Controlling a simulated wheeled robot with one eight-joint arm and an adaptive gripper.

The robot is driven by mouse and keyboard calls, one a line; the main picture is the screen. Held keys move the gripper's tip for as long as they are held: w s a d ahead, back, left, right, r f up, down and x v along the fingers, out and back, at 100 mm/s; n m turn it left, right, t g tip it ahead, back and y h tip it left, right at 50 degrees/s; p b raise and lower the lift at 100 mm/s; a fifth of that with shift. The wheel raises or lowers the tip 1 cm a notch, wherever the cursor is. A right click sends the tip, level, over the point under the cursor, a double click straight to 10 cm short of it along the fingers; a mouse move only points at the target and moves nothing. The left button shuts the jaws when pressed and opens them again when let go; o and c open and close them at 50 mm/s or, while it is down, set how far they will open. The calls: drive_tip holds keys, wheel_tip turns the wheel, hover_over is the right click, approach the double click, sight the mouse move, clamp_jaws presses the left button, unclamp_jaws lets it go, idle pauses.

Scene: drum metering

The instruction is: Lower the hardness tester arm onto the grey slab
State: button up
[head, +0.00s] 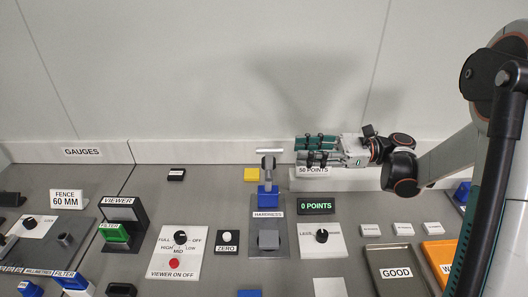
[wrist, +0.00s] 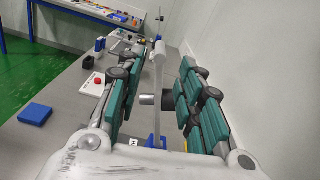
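The hardness tester stands on a dark plate in the head view, with a blue block (head: 268,196) labelled HARDNESS. Its grey arm (head: 268,165) is raised upright, topped by a pale crossbar handle (head: 270,151). The grey slab (head: 268,239) lies on the plate in front, clear of the arm. My gripper (head: 298,150) is open and empty, pointing left just right of the handle, with a small gap. In the wrist view the tester's pale upright part (wrist: 159,65) shows between my gripper's fingers (wrist: 152,75); contact cannot be told there.
A display (head: 316,206) reads 0 POINTS. A dial box (head: 321,240) stands right of the tester, a ZERO button box (head: 228,241) left. A pale ledge (head: 345,184) lies beneath my gripper, with the wall behind.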

sight(264, 151)
drive_tip(key=a, duration=0.3)
drive_tip(key=a+b, duration=0.1)
drive_tip(key=a, duration=0.3)
drive_tip(key=a+b, duration=0.1)
drive_tip(key=a, duration=0.3)
drive_tip(key=shift+w, duration=0.25)
clamp_jaws()
